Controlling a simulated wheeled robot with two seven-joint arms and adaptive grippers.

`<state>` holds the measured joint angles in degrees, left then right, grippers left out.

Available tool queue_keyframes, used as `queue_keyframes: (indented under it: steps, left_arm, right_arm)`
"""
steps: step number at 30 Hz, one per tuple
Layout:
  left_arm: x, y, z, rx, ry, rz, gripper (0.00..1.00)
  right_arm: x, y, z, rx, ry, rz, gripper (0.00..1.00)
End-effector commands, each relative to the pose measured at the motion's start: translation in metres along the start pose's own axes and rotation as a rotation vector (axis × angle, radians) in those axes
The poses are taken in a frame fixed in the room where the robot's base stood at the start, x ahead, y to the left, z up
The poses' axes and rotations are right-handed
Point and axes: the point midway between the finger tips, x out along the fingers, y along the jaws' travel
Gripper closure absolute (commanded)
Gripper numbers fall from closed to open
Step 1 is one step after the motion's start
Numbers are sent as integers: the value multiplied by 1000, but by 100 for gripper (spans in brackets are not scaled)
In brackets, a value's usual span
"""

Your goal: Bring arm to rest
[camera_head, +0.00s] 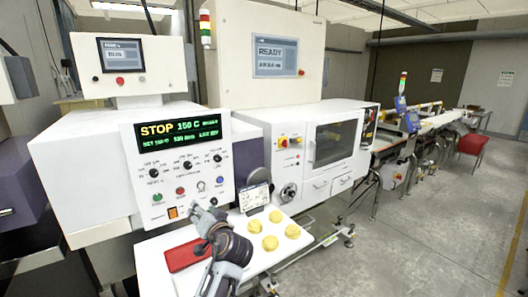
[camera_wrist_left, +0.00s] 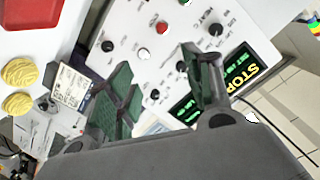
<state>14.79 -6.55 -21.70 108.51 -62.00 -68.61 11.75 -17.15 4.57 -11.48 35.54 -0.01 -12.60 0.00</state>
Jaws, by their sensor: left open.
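My left gripper (camera_head: 207,213) is in front of the lower part of the control panel (camera_head: 140,170), over the back of the white shelf. In the left wrist view its two green-padded fingers (camera_wrist_left: 163,82) are spread apart with nothing between them. The panel also shows there (camera_wrist_left: 135,35), with a red button, a white button and black knobs beyond the fingers. Its display (camera_head: 180,134) reads "STOP 150 C". I cannot tell whether a fingertip touches the panel. My right gripper is not in view.
A red tray (camera_head: 187,256) lies on the white shelf (camera_head: 160,248), left of my arm. Several yellow round pieces (camera_head: 270,243) lie to the right. A small printed card (camera_head: 254,198) stands behind them. White machine cabinets close off the back; open floor (camera_head: 430,240) lies at right.

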Motion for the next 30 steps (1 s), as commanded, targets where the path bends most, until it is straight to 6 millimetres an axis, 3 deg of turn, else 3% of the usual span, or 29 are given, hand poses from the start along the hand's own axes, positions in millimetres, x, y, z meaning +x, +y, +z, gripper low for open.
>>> queue_keyframes:
  steps: [14, 21, 30]
  left_arm:
    - [-18, 18, 138, -20, -257, 213, 49]
    - [-44, 23, 204, -27, -389, 336, 49]
    - [-89, 23, 274, -28, -539, 493, 49]
  right_arm:
    - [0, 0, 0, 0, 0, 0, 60]
    - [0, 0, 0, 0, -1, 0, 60]
    - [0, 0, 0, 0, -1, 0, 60]
